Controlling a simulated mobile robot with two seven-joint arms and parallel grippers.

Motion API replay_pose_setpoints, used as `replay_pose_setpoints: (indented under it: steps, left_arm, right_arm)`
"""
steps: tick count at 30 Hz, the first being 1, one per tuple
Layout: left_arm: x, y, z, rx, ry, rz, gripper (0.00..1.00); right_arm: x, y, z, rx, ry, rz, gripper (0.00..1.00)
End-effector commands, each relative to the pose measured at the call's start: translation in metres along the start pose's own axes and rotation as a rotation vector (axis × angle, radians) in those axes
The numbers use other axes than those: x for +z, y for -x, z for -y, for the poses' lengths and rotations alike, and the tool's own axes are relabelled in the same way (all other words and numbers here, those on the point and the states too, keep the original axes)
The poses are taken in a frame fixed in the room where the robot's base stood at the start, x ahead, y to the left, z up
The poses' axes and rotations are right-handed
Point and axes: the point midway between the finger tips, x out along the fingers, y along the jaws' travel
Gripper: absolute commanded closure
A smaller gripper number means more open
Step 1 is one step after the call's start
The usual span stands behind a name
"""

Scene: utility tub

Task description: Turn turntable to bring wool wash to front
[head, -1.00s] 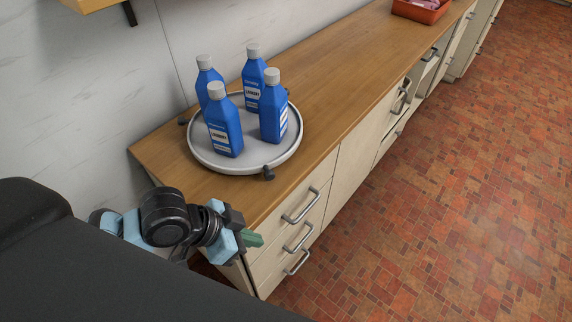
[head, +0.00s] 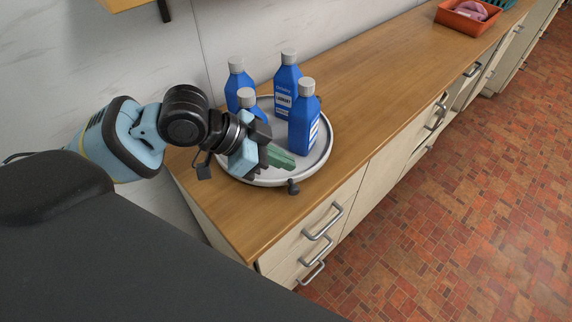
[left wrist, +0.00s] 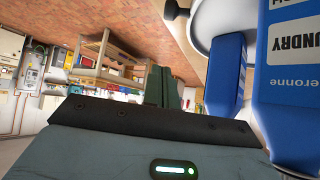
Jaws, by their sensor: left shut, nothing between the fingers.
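The turntable (head: 319,157) is a round, light grey tray with a raised rim, on the wooden counter. A dark knob (head: 293,187) sits on its front rim. Several blue bottles with grey caps stand upright on it: one at front right (head: 303,118), one at the back (head: 287,82), one at back left (head: 236,82), and one (head: 259,107) partly hidden by my gripper. I cannot tell which is wool wash. My left gripper (head: 281,158) is shut and empty, over or beside the tray's near left part. Its fingers show in the left wrist view (left wrist: 162,87), left of two blue bottles (left wrist: 285,110).
The wooden counter (head: 375,80) is clear to the right of the turntable. An orange bin (head: 462,20) with pink contents stands at its far end. Drawers with metal handles (head: 322,222) face the tiled floor. A shelf edge (head: 125,4) is above left.

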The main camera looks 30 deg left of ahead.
Motion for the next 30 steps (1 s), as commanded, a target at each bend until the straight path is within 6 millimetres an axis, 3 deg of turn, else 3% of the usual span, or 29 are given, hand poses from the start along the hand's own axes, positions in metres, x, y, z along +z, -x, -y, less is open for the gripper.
replay_pose_setpoints:
  steps: [9, 17, 24, 30]
  left_arm:
    - [0.0, -0.055, -0.001, 0.003, 0.003, -0.001, 1.0]
    - [0.0, -0.091, -0.001, 0.003, 0.0, 0.0, 1.0]
    - [0.028, -0.077, -0.001, 0.001, 0.0, 0.003, 1.0]
    - [0.037, -0.073, -0.001, 0.001, -0.001, 0.001, 1.0]
  right_arm:
    - [0.003, -0.002, 0.0, 0.0, -0.001, 0.004, 0.56]
    - [0.005, -0.003, 0.0, -0.001, -0.002, 0.007, 0.56]
    - [0.003, -0.003, 0.0, 0.0, -0.002, 0.003, 0.56]
    - [0.003, -0.003, 0.001, -0.001, -0.002, 0.003, 0.56]
